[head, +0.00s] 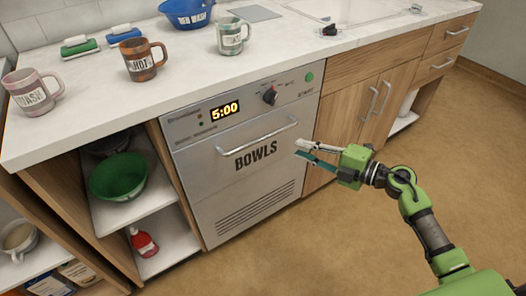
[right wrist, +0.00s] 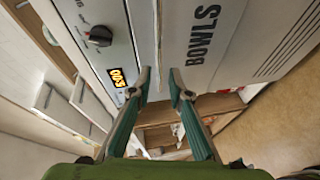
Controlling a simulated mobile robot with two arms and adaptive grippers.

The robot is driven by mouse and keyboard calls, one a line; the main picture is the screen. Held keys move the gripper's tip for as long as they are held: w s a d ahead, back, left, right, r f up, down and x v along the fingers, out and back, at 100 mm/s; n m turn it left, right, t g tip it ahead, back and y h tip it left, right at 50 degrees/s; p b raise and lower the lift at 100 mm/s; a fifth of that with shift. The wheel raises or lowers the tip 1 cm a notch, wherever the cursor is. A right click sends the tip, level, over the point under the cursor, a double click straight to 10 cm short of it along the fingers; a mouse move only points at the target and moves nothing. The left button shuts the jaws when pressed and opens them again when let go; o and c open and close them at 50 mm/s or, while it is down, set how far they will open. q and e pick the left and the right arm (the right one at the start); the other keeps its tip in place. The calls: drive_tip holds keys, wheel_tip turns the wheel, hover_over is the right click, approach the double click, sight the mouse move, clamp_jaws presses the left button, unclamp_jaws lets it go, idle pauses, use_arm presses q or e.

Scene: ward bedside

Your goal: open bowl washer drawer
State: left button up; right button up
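The bowl washer drawer (head: 243,185) is a grey front marked BOWLS, set under the counter, and it looks shut. Its pale bar handle (head: 258,137) runs across the upper front, below a panel with a 5:00 display (head: 225,111) and a black knob (head: 270,96). My right gripper (head: 298,149) is open and empty, near the handle's right end. In the right wrist view, a gap shows between the teal fingers of this gripper (right wrist: 160,78), with the washer front ahead. Contact with the handle cannot be told. My left gripper is not in view.
Mugs, including a brown one (head: 143,60), and a blue bowl (head: 187,12) stand on the counter (head: 185,85). Open shelves at left hold a green bowl (head: 118,177) and a red bottle (head: 143,242). Wooden cabinets (head: 355,115) flank the washer at right. The floor in front is clear.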

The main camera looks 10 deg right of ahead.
sight(266, 138)
drive_tip(key=shift+n, duration=0.6)
drive_tip(key=x, duration=0.4)
drive_tip(key=b+x, duration=0.1)
drive_tip(key=x, duration=0.3)
drive_tip(key=a+x, duration=0.1)
drive_tip(key=x, duration=0.3)
drive_tip(key=shift+a+r+b, duration=0.1)
drive_tip(key=shift+a+b, duration=0.05)
drive_tip(key=shift+b, duration=0.2)
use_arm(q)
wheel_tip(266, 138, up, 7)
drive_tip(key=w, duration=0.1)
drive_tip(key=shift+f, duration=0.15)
use_arm(e)
drive_tip(key=shift+w+a, duration=0.3)
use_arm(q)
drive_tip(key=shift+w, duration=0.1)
use_arm(e)
clamp_jaws()
